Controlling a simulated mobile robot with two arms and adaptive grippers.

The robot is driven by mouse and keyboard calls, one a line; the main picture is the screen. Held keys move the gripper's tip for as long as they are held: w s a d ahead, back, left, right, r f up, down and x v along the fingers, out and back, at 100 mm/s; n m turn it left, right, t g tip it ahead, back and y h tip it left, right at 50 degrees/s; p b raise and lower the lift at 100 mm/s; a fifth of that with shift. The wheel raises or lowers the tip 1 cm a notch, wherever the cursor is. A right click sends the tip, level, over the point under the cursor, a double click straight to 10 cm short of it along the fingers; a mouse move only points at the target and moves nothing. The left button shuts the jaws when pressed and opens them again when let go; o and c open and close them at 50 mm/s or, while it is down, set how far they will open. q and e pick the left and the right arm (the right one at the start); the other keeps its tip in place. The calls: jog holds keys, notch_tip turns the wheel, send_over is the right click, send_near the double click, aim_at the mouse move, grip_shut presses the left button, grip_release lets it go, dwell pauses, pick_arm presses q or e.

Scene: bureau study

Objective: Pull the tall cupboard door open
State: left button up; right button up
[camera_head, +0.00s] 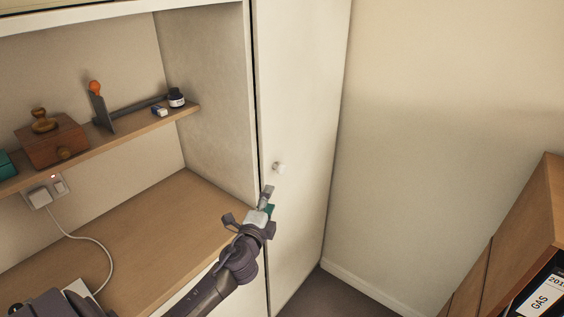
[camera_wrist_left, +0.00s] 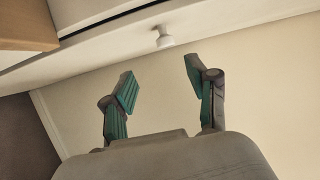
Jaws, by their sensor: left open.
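The tall cupboard door (camera_head: 298,120) is a cream panel right of the open desk recess, and it looks closed. Its small white round knob (camera_head: 279,168) sits near the door's left edge. My left gripper (camera_head: 268,198) is open just below the knob in the head view. In the left wrist view the knob (camera_wrist_left: 163,38) shows beyond the open fingers (camera_wrist_left: 158,84), between them and apart from both. My right gripper is not in view.
A wooden desk top (camera_head: 150,225) and a shelf (camera_head: 130,122) with a wooden box (camera_head: 55,142) lie to the left. A wooden cabinet (camera_head: 515,230) with a black binder stands at the right. Bare floor (camera_head: 325,297) shows below the door.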

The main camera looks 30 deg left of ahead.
aim_at(281, 173)
pick_arm(q)
jog(key=x, duration=1.4)
jog(key=shift+r+p, duration=0.4)
jog(key=shift+d, duration=0.1)
grip_shut()
